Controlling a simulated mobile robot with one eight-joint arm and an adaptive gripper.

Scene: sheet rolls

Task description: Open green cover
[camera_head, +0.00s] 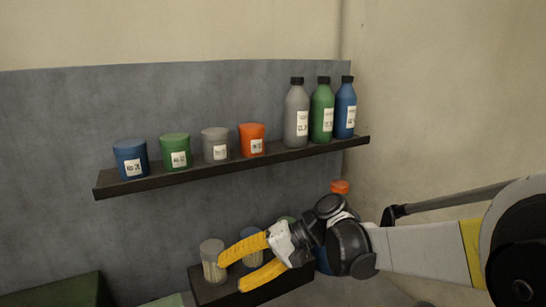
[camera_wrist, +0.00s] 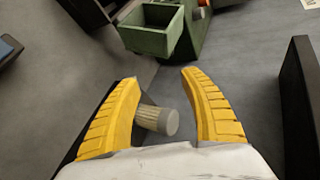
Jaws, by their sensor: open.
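My gripper (camera_head: 232,273) is open, its yellow fingers spread in front of the lower shelf. In the wrist view the open gripper (camera_wrist: 158,78) has a grey-lidded jar (camera_wrist: 170,122) showing between its fingers, with no clear contact. A green surface (camera_head: 55,290) shows at the lower left of the head view, cut off by the frame edge. In the wrist view a green open-topped box (camera_wrist: 136,41) stands beside a green body (camera_wrist: 204,35) at the top. Which green part is the cover I cannot tell. A green-topped jar (camera_head: 286,220) is partly hidden behind my arm.
The upper shelf (camera_head: 230,165) holds blue, green, grey and orange pots and several bottles. The wall beside my arm is bare.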

